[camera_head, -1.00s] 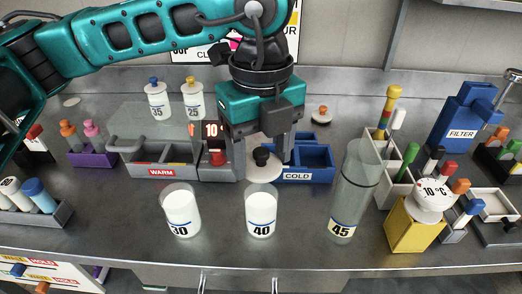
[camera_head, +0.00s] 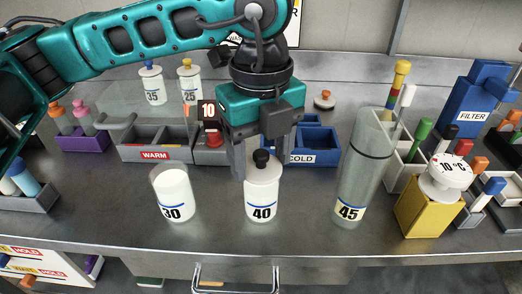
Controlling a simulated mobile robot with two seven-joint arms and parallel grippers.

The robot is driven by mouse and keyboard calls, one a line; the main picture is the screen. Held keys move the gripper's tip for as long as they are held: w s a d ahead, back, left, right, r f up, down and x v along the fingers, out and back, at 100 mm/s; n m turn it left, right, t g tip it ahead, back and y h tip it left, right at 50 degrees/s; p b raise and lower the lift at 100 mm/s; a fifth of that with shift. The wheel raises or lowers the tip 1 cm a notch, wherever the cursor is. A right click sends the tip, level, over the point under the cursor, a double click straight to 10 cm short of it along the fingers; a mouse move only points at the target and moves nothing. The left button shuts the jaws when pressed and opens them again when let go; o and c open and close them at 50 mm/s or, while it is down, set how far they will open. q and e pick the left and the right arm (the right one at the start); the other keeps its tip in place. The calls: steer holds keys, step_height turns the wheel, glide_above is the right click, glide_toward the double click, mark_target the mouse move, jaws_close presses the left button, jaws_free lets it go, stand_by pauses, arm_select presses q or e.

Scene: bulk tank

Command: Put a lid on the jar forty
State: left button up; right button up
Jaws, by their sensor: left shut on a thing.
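The jar forty (camera_head: 262,200) stands upright on the counter, white inside, with a "40" label. A pale lid (camera_head: 263,172) with a black knob (camera_head: 261,158) sits at the jar's mouth; I cannot tell whether it is fully seated. My left gripper (camera_head: 260,160) is above the jar, pointing down, its fingers on either side of the knob and shut on the lid. My right gripper is not in view.
Jar thirty (camera_head: 173,196) stands to the left and the tall jar forty-five (camera_head: 361,185) to the right. Behind are the WARM bin (camera_head: 155,154) and COLD bin (camera_head: 315,158). A yellow block with a 10 °C dial (camera_head: 424,212) is at right.

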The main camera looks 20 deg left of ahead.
arm_select(q)
steer(key=shift+f, duration=0.15)
steer(key=o, duration=1.1)
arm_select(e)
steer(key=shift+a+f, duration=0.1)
arm_select(q)
step_height(320, 180, up, 13)
steer(key=shift+f+p, duration=0.1)
steer(key=shift+p, duration=0.7)
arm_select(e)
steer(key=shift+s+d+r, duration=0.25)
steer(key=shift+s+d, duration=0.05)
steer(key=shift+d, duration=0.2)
